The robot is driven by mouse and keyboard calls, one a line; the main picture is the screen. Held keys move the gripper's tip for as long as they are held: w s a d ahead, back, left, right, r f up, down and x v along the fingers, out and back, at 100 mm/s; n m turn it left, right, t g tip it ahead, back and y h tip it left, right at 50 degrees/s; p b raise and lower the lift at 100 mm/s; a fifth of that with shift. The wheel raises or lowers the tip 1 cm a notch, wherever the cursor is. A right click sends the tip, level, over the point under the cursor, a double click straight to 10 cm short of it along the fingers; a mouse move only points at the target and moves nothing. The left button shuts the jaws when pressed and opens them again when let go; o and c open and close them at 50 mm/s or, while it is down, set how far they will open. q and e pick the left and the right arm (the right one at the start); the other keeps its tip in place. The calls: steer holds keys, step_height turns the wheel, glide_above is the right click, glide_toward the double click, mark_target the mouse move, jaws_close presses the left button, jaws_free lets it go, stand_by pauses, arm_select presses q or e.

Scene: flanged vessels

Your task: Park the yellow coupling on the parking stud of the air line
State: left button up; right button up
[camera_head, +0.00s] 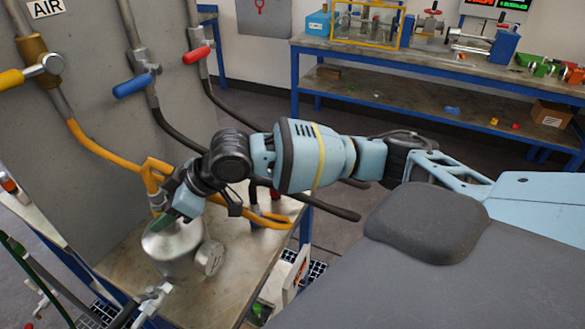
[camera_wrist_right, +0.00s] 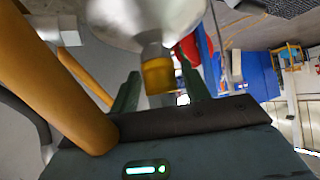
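The yellow coupling (camera_wrist_right: 158,75) sits at a silver neck below the steel vessel's bright surface in the right wrist view. My right gripper (camera_wrist_right: 162,88) has one finger on each side of it, with a gap visible on the right. In the head view, the right gripper (camera_head: 178,208) is over the top of the steel vessel (camera_head: 178,250), and the coupling is largely hidden there. The yellow hose (camera_head: 95,148) runs from the AIR line valve (camera_head: 45,68) down to the gripper. I cannot make out the parking stud. My left gripper is not in view.
Blue-handled (camera_head: 133,85) and red-handled (camera_head: 197,55) valves with dark hoses hang on the panel beside the AIR line. Dark hose ends and an orange hose (camera_head: 270,218) lie right of the vessel on the bench (camera_head: 225,300). A blue-framed workbench (camera_head: 430,65) stands behind.

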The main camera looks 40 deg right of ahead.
mark_target(156, 191)
jaws_close()
steer(key=shift+r, duration=0.1)
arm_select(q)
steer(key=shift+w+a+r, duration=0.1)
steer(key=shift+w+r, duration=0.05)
arm_select(e)
steer(key=shift+r, duration=0.25)
steer(key=shift+r+p, duration=1.15)
steer(key=shift+r, duration=1.25)
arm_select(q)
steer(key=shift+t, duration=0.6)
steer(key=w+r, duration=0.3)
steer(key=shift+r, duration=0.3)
arm_select(e)
steer(key=shift+f, duration=0.1)
